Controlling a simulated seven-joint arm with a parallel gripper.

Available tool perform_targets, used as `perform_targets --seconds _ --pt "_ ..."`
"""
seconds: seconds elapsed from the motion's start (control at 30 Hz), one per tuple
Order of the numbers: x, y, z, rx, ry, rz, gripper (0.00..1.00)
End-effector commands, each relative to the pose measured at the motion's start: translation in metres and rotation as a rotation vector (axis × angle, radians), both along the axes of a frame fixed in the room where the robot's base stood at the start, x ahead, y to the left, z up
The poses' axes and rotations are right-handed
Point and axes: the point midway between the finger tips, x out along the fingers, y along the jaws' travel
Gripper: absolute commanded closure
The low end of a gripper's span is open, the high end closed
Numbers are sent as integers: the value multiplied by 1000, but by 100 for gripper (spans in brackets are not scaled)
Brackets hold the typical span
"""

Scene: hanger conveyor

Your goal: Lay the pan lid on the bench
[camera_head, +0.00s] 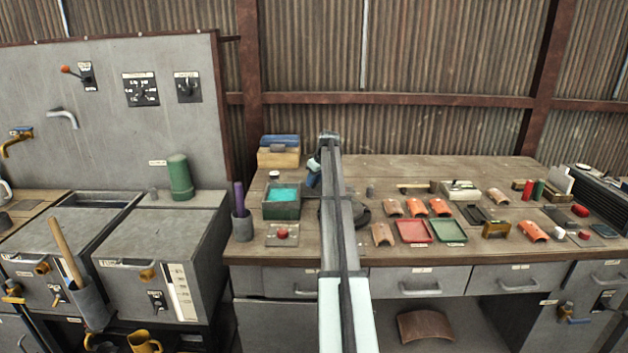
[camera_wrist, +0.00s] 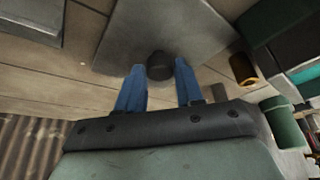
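The wrist view shows my gripper (camera_wrist: 160,80) pointing down, with its two blue fingers apart. A dark round knob (camera_wrist: 160,66) sits between the fingertips, with little or no gap on either side. I cannot tell whether the fingers press on it. The knob stands over a flat grey surface (camera_wrist: 185,25), which may be the pan lid. In the head view my gripper (camera_head: 314,174) is over the back left of the wooden bench (camera_head: 400,170). My arm hides much of this area. A dark rounded thing (camera_head: 361,214) shows partly behind it; I cannot tell what it is.
A box with a teal inside (camera_head: 283,196) and a red button (camera_head: 282,233) are left of my arm. Red (camera_head: 415,231) and green (camera_head: 449,231) trays and several curved orange tiles (camera_head: 439,207) lie to the right. Some bare wood shows behind the tiles.

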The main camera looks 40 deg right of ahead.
Motion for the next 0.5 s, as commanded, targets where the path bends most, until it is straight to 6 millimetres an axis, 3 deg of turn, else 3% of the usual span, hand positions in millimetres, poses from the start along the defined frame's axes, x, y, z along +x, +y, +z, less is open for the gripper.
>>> perform_targets --seconds 0.23,0.5 --pt "0 0 0 0 0 0 40" --pt "0 0 1 0 0 0 40"
